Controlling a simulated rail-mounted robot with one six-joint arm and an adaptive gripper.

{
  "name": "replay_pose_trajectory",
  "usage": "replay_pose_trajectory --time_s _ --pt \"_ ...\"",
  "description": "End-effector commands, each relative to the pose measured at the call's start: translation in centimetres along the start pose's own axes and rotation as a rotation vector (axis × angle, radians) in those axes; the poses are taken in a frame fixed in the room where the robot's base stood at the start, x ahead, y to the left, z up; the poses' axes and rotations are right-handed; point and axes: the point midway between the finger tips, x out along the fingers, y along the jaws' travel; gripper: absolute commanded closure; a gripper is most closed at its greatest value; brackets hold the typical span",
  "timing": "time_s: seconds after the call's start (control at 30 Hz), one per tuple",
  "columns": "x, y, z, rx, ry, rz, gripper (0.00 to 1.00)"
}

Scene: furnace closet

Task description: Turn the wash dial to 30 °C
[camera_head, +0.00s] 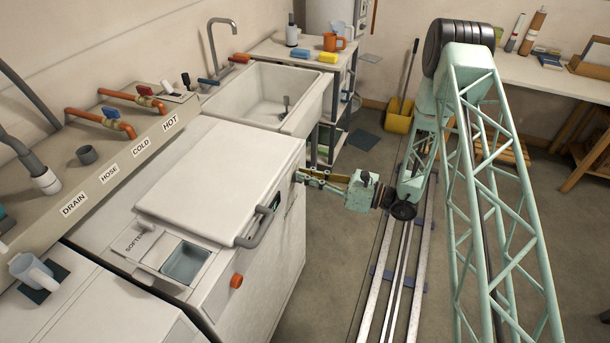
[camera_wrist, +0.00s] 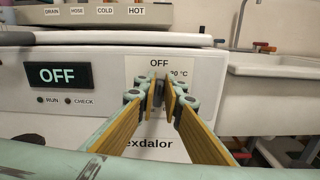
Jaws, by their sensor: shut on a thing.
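The wash dial (camera_wrist: 158,92) is a small dark knob on the white front panel (camera_wrist: 111,100) in the wrist view. My gripper (camera_wrist: 162,88) is shut on it, with a fingertip on each side. The fingers hide most of the dial, so I cannot see which way its pointer faces. OFF is printed above it, and a partly covered label ending in "0 °C" shows at its upper right. The display (camera_wrist: 58,76) left of the dial reads OFF. In the head view my gripper (camera_head: 302,176) reaches the machine's front from the right; the dial is hidden there.
The washer lid (camera_head: 220,165) is closed, with a dark handle (camera_head: 262,220) at its front edge. An orange knob (camera_head: 236,281) sticks out lower on the front. A sink (camera_head: 268,95) stands behind the machine. Open floor lies around my rail at the right.

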Motion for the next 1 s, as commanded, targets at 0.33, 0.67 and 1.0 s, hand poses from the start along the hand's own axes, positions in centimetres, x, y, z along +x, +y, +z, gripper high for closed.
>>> replay_pose_trajectory --time_s 0.33,0.67,1.0 --pt "0.0 -0.4 0.0 0.229 0.000 -0.001 1.00" --pt "0.0 -0.9 -0.1 0.487 0.000 -0.001 1.00" --pt "0.0 -1.2 -0.4 0.693 0.000 -0.001 1.00"
